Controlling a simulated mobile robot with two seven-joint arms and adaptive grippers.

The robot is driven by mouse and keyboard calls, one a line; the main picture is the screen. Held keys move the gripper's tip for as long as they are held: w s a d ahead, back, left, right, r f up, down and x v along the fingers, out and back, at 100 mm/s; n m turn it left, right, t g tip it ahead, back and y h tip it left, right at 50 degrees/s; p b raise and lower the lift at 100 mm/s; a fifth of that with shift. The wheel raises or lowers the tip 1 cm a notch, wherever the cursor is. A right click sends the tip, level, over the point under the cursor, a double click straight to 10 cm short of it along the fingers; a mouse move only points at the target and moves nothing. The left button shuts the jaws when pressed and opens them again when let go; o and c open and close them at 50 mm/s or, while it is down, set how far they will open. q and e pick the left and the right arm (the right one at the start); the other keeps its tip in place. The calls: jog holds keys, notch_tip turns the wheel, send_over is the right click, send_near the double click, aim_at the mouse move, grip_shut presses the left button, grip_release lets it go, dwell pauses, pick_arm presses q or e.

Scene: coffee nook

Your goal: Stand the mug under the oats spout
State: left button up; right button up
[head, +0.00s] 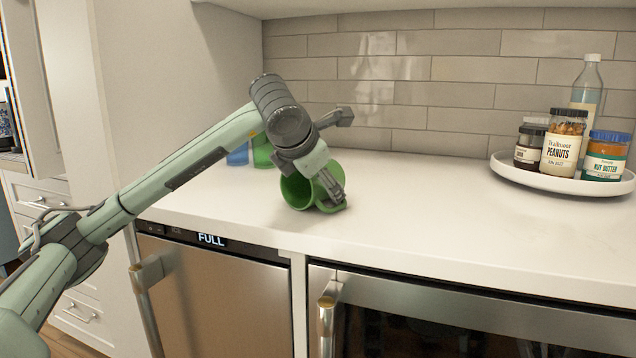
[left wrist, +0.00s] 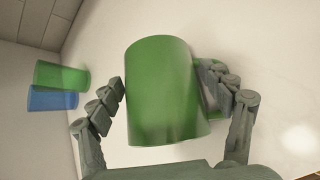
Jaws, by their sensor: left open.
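The green mug (head: 296,191) is on the white counter, its open mouth facing toward the head camera; it looks tipped onto its side. In the left wrist view the mug (left wrist: 165,95) fills the middle, with part of its handle at the right beside a finger. My left gripper (head: 333,190) is at the mug, with its fingers open on either side of the body; in the left wrist view the gripper (left wrist: 161,80) spans it. I cannot tell whether a finger touches it. The oats spout and my right gripper are not in view.
A blue cup (head: 238,155) and another green cup (head: 263,152) stand behind, near the wall. A round white tray (head: 515,176) at the right holds jars and a bottle (head: 586,85). The counter between mug and tray is clear. Its front edge lies above steel appliances.

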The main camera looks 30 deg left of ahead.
pick_arm(q)
jog(key=c, duration=1.2)
jog(key=shift+c, duration=0.8)
jog(key=shift+r, duration=0.1)
jog(key=shift+r, duration=0.1)
